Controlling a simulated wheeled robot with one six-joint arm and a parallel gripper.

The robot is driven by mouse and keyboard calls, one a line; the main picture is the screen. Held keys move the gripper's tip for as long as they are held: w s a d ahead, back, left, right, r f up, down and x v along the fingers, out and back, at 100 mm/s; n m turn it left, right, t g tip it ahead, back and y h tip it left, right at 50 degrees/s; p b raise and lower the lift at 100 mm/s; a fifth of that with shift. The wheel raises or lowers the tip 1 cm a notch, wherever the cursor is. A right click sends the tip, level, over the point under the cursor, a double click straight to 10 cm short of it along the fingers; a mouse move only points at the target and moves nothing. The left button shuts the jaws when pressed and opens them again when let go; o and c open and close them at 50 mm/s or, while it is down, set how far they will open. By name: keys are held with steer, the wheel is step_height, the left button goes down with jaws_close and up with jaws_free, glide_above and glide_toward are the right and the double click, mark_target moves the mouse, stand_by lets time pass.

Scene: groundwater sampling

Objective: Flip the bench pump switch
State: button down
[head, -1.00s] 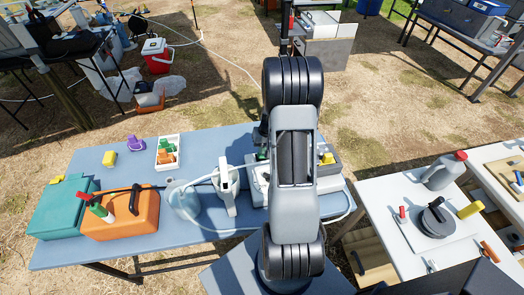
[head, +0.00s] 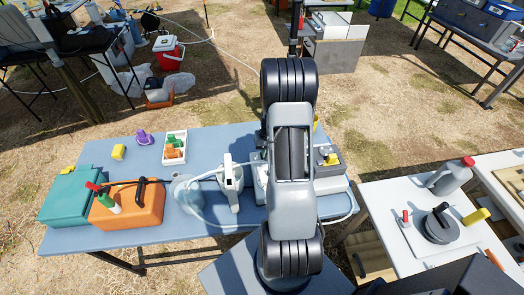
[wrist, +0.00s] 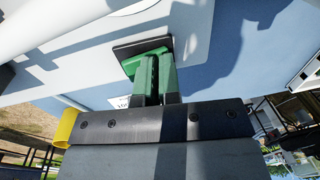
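The bench pump seems to be the pale-housed unit (head: 260,188) on the blue table, largely hidden behind my arm in the head view. In the wrist view a dark switch plate (wrist: 136,47) lies on a pale housing.
A white upright device (head: 230,182) with a clear hose stands close left of the pump. An orange case (head: 130,207), a teal case (head: 70,195) and a small white tray (head: 174,148) are further left. A white table (head: 400,185) stands at the right.

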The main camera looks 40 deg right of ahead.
steer(key=shift+s+f, duration=0.25)
steer(key=shift+f, duration=0.05)
steer(key=shift+d, duration=0.15)
steer(key=shift+s+d+r, duration=0.1)
steer(key=shift+s+d, duration=0.3)
steer(key=shift+d, duration=0.2)
steer(key=shift+w+r, duration=0.1)
steer(key=shift+r, duration=0.2)
step_height(320, 180, up, 14)
steer(key=d, duration=0.1)
steer(key=shift+s+d+f+p, duration=0.2)
steer(key=shift+s+d+p, duration=0.05)
steer(key=shift+s+p, duration=0.2)
